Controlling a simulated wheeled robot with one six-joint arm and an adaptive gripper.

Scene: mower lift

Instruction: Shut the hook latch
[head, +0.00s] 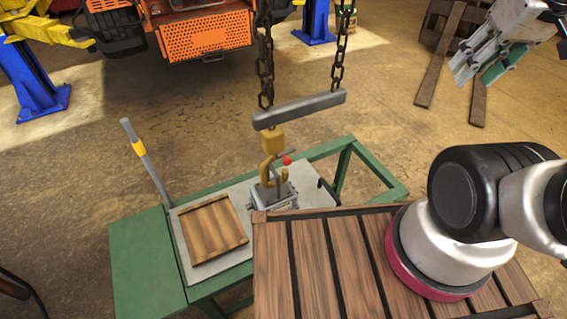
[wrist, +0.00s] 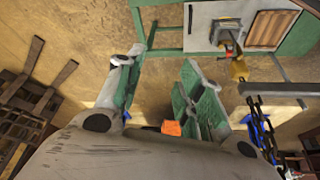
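The yellow hook (head: 267,174) hangs under a yellow block below a grey spreader bar (head: 300,108) on two chains. A red knob (head: 287,160) on a thin lever sticks out at the hook's right side; I cannot tell the latch's exact position. The hook's lower end is at a grey metal fitting (head: 272,195) on the table. In the wrist view, the hook (wrist: 239,70), red knob (wrist: 229,47) and fitting (wrist: 225,33) show at upper right. My gripper (head: 475,74) is high at the upper right, far from the hook. Its fingers (wrist: 160,70) are apart and empty.
A slatted wooden deck (head: 335,262) is in front. An orange mower (head: 205,38) and blue lift posts (head: 35,85) stand behind. Open floor lies right of the table.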

